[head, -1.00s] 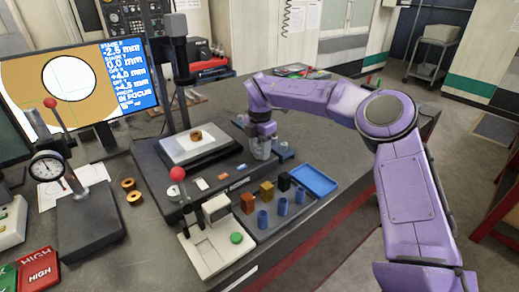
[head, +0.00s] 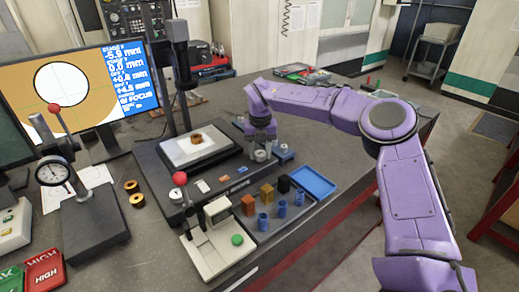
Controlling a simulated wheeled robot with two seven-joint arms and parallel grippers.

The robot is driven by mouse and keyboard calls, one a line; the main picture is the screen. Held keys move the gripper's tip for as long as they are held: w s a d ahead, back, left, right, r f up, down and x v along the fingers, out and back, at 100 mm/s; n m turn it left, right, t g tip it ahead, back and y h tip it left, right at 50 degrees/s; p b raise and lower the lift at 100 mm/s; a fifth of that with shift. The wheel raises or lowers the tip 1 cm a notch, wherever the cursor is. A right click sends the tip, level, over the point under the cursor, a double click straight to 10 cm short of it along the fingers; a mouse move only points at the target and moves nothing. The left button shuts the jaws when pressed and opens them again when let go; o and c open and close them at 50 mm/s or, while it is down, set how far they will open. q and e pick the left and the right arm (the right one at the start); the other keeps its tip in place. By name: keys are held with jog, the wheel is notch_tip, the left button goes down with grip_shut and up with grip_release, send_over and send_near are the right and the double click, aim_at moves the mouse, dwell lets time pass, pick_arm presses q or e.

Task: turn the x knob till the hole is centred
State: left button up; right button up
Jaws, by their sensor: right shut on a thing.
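My right gripper (head: 261,144) is at the right side of the dark stage base, shut on a grey knob (head: 260,156), which its fingers partly hide. The bronze ring part (head: 196,138) lies on the white stage plate (head: 185,152). The monitor (head: 85,92) shows the hole as a white circle (head: 61,84) in an ochre field, above the middle of the picture. Its stage X line reads about -5.9 mm; the first offset line is blurred, near zero, and the second reads about +4.5 mm. My left gripper is out of view.
A second knob (head: 284,151) stands just right of the gripper. A blue tray (head: 313,181), coloured blocks and blue cylinders (head: 282,208) stand in front. A red-balled lever (head: 180,179) rises nearer. A dial gauge stand (head: 88,225) is at left.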

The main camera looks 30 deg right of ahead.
aim_at(260, 154)
jog(key=shift+s+a+f+n, duration=0.15)
jog(key=shift+f+n, duration=0.1)
jog(key=shift+n, duration=0.45)
jog(key=o, duration=1.1)
jog(key=shift+c, duration=0.2)
jog(key=shift+r, duration=0.1)
jog(key=shift+r, duration=0.1)
jog(key=shift+r, duration=0.3)
notch_tip(260, 154, up, 10)
jog(key=b, duration=0.1)
jog(key=shift+f, duration=0.15)
